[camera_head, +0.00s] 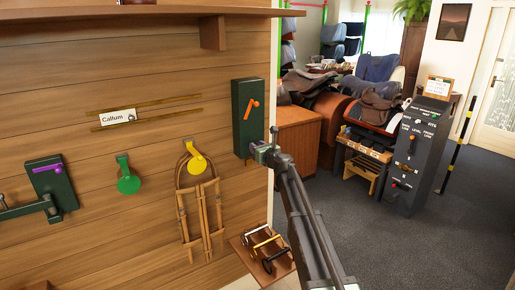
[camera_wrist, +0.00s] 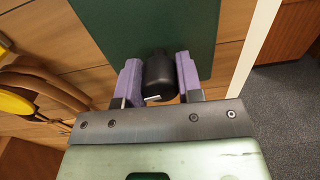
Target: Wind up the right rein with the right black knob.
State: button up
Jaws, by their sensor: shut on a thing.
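The right dark green box (camera_head: 240,105) is on the wooden wall, with an orange lever (camera_head: 251,108) on its face. My gripper (camera_head: 266,148) is at its lower right edge. In the wrist view, my gripper (camera_wrist: 158,78) has its purple pads on either side of a black knob (camera_wrist: 158,72), shut on it. In the head view, the knob is small and largely hidden by my gripper. Brown leather straps (camera_head: 205,215) hang below a yellow hook (camera_head: 195,160); I cannot tell which part is the right rein.
A left green box (camera_head: 45,178) carries a purple lever (camera_head: 48,169). A green hook (camera_head: 127,178) and a "Callum" card (camera_head: 118,117) are on the wall. A small wooden shelf (camera_head: 244,250) holds bits below.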

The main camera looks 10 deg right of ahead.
jog(key=shift+m, duration=0.7)
jog(key=o, duration=0.9)
jog(key=v, duration=1.1)
jog(key=shift+a, duration=0.1)
